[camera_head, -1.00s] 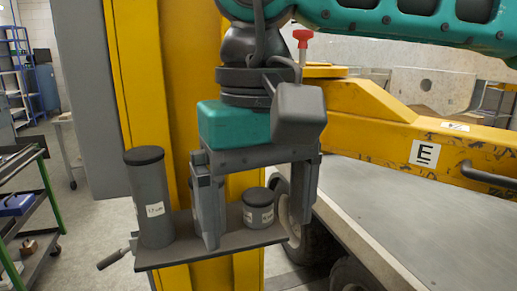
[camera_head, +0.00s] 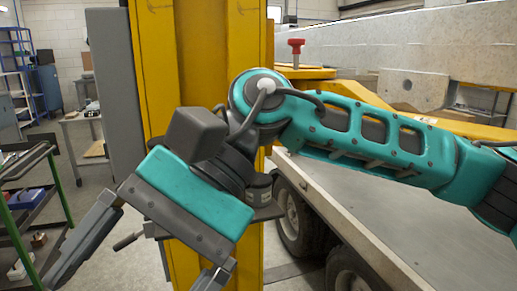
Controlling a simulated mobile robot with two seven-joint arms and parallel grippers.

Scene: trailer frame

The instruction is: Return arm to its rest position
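My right arm (camera_head: 370,140), teal and dark grey, comes in from the right and bends down in front of the yellow column. Its gripper (camera_head: 135,272) is tilted, points down to the lower left, and has its fingers spread wide with nothing between them. It covers most of the small shelf (camera_head: 268,213) on the column. A short dark jar with a white label (camera_head: 261,192) stands on the shelf, partly hidden behind the wrist. The tall cylinder is hidden behind the gripper. My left gripper is not in view.
The yellow column (camera_head: 156,60) stands directly behind the gripper. The trailer's grey deck (camera_head: 370,215) and wheels (camera_head: 293,218) are below the arm. A green-framed cart (camera_head: 62,185) stands at the left. Open floor lies between cart and column.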

